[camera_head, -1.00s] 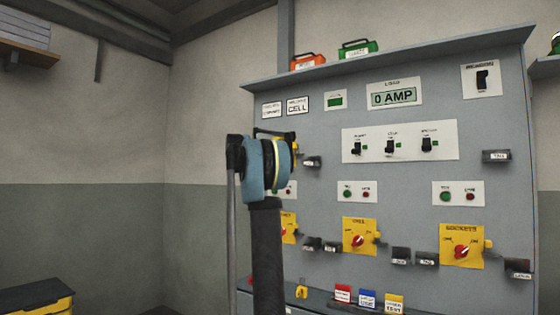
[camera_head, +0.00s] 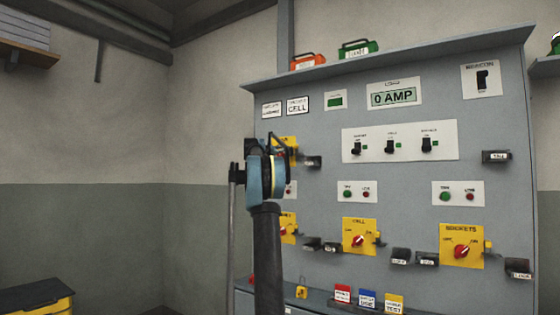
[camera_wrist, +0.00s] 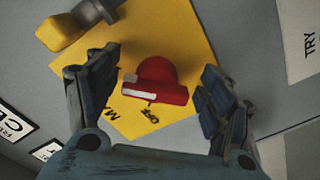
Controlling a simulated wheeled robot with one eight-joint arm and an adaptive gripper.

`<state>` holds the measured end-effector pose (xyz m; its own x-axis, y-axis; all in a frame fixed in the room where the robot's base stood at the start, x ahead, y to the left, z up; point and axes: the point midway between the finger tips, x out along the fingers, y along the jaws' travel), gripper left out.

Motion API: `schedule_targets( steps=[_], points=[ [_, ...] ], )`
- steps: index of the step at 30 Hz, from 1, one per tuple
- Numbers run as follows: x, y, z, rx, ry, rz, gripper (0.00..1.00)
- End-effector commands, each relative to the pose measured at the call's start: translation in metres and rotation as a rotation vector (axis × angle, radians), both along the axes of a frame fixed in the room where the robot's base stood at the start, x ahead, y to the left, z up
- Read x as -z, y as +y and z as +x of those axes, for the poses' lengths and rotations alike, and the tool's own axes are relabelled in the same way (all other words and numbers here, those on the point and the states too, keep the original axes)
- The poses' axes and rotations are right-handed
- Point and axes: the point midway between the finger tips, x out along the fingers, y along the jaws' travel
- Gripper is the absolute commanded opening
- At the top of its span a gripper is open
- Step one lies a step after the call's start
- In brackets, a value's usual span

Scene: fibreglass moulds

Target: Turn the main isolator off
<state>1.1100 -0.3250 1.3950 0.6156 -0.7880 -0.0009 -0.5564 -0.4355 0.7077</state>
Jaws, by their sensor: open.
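The main isolator is a yellow plate (camera_head: 292,146) with a red rotary knob, high on the left of the grey panel. In the head view my gripper (camera_head: 277,146) is in front of it and hides most of it. In the wrist view the red knob (camera_wrist: 168,72) lies between the two spread fingers of my gripper (camera_wrist: 160,64), with gaps on both sides. A white mark lies along the left part of the knob's bar. "OFF" and part of another word show on the yellow plate (camera_wrist: 190,35) below the knob. The ON label is not visible.
A dark peg with a yellow piece (camera_wrist: 62,32) sticks out at the plate's upper left. A "TRY" label (camera_wrist: 308,35) is at the right. Lower isolators, such as CELL (camera_head: 359,237) and SOCKETS (camera_head: 461,247), and several dark tags stand out from the panel (camera_head: 310,215).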

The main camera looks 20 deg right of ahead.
Motion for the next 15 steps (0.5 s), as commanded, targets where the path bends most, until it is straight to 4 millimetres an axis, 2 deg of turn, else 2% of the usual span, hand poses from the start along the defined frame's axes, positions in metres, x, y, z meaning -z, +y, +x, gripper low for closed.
schedule_targets(
  steps=[7, 13, 15],
  points=[
    [-0.0001, -0.0001, 0.0002, 0.0, 0.0, 0.0, 0.74],
    [0.0001, 0.0001, 0.0002, 0.0, 0.0, 0.0, 0.29],
    [0.0002, 0.0001, 0.0004, 0.0, 0.0, 0.0, 0.29]
  ],
)
